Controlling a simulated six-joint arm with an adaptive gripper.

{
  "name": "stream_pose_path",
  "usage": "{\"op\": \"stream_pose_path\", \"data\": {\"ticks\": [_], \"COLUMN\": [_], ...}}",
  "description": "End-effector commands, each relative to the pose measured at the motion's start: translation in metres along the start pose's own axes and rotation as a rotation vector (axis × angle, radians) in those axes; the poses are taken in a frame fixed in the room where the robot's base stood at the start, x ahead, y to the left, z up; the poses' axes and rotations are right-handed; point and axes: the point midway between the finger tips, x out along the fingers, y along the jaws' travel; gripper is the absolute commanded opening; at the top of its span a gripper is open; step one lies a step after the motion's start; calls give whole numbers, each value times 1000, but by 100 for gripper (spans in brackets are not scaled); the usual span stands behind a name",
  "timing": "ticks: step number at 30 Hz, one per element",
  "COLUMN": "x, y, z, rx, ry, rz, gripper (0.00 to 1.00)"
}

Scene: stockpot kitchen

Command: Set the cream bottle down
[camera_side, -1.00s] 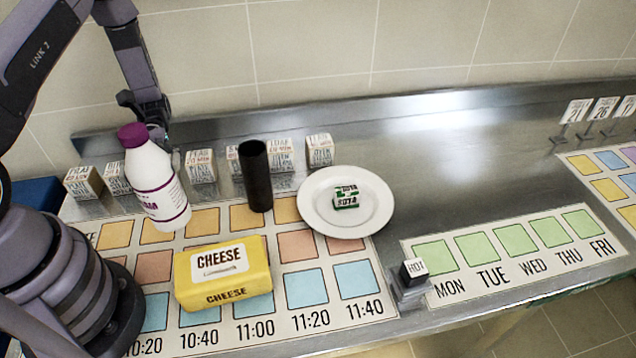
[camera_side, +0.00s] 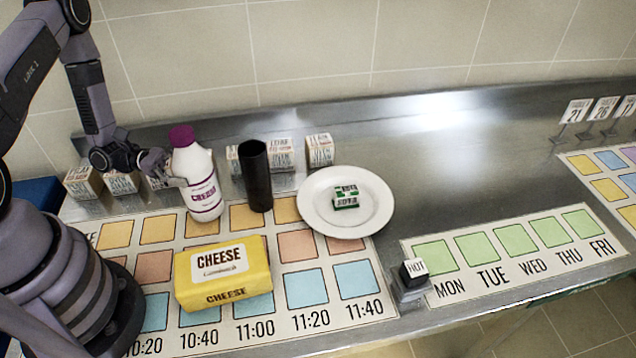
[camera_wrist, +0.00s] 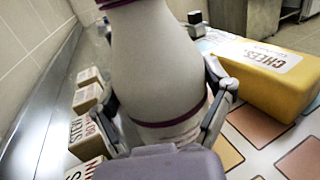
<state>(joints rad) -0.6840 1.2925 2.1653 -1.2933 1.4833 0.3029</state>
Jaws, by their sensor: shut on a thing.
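The cream bottle (camera_side: 201,188), white with a purple cap and purple lettering, stands nearly upright at the back row of yellow squares on the printed mat (camera_side: 228,335). My gripper (camera_side: 176,172) is shut on it from the left, around its body. In the wrist view the bottle (camera_wrist: 155,65) fills the middle between my two fingers. Its base looks at or just above the mat; I cannot tell if it touches.
A yellow cheese block (camera_side: 223,274) lies in front of the bottle. A black cylinder (camera_side: 256,176) stands close on its right, with a white plate (camera_side: 318,221) bearing a small green-and-white block beyond. Several lettered cubes (camera_side: 83,181) line the back.

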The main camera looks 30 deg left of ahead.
Motion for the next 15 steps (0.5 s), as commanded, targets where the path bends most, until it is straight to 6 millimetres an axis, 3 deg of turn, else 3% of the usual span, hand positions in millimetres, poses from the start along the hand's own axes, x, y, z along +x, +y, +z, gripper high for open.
{"op": "stream_pose_path", "data": {"ticks": [15], "x": [0], "y": [0], "z": [-8], "rx": [1], "ry": [-4], "rz": [-2], "gripper": [40]}}
